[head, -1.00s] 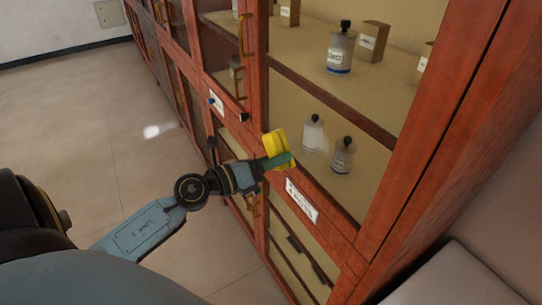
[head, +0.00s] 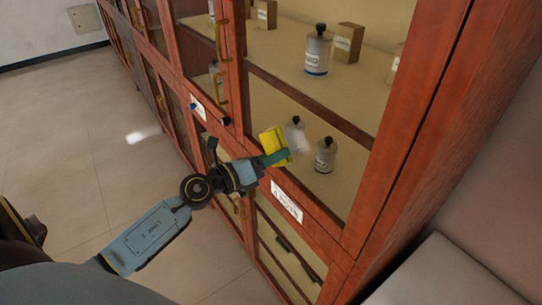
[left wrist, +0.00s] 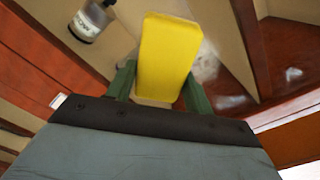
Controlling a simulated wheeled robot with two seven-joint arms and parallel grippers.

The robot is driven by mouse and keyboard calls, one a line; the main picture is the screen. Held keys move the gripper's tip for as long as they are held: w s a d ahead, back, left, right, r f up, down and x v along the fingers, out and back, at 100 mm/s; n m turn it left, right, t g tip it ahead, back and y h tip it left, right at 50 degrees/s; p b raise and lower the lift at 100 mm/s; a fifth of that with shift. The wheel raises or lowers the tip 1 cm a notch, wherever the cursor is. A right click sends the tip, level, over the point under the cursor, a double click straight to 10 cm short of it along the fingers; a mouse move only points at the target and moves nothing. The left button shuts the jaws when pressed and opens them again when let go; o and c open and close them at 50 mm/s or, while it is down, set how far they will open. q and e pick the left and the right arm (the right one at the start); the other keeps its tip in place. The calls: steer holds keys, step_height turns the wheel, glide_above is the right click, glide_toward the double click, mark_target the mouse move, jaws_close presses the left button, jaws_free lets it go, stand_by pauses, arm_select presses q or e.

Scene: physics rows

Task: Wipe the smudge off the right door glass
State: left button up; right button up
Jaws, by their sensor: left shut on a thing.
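The right door glass (head: 345,95) is a clear pane in a red-brown wooden cabinet. A whitish smudge (head: 297,138) shows low on it, in front of a bottle, and shows as a pale patch (left wrist: 207,66) beside the sponge in the left wrist view. My left gripper (head: 276,157) has green fingers and is shut on a yellow sponge (head: 270,141), which is also large in the left wrist view (left wrist: 168,50). The sponge is just left of the smudge in the head view, close to the glass; I cannot tell whether it touches. My right gripper is not in view.
Bottles (head: 317,55) and small boxes (head: 347,42) stand on shelves behind the glass. A brass handle (head: 222,40) sticks out at the left of the pane. A white label (head: 286,201) is on the frame below. The tiled floor (head: 80,130) at left is clear.

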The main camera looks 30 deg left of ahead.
mark_target(312, 167)
arm_select(q)
steer(key=shift+p+x, duration=0.3)
steer(key=shift+x, duration=0.55)
steer(key=shift+d, duration=0.15)
steer(key=shift+s+d+r+p, duration=0.15)
steer(key=shift+s+d+p, duration=0.35)
steer(key=shift+d+p, duration=0.35)
steer(key=shift+s+d+p, duration=0.2)
steer(key=shift+d+p, duration=0.05)
steer(key=shift+d, duration=0.2)
steer(key=shift+s+d+p, duration=0.2)
steer(key=shift+d, duration=0.25)
steer(key=shift+s+d, duration=0.15)
steer(key=shift+d, duration=0.35)
steer(key=shift+s+d, duration=0.2)
steer(key=shift+d, duration=0.35)
steer(key=shift+s+d, duration=0.2)
steer(key=shift+d, duration=0.25)
steer(key=shift+s+d, duration=0.2)
steer(key=shift+d, duration=0.3)
steer(key=shift+a, duration=0.1)
